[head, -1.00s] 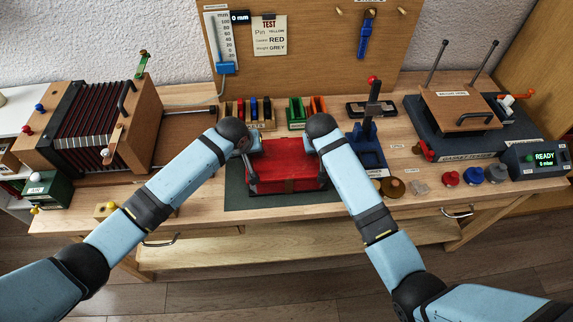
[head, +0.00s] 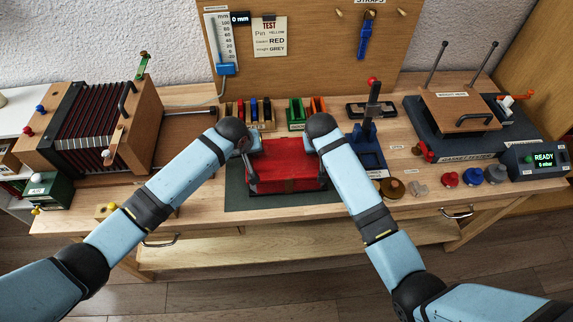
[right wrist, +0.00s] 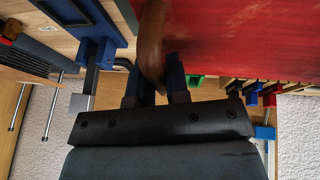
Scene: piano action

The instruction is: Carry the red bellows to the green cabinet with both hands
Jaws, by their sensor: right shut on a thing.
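The red bellows (head: 286,158) sits at the dark green mat (head: 240,200) in the middle of the bench. It also fills the top of the right wrist view (right wrist: 235,35). My right gripper (head: 322,176) is at its right end. In the right wrist view its fingers (right wrist: 153,88) are shut on a brown strap handle (right wrist: 152,40) at the bellows. My left gripper (head: 250,182) is at the bellows' left end; its fingertips are too small and dark to show whether they grip. No large green cabinet shows, only a small green box (head: 58,190) at the far left.
A wooden concertina-like box (head: 95,130) stands left. Behind the bellows are green and orange racks (head: 297,112) and a pegboard (head: 310,50). A blue stand (head: 368,150) is close on the right, then small weights (head: 472,176) and a press (head: 460,110).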

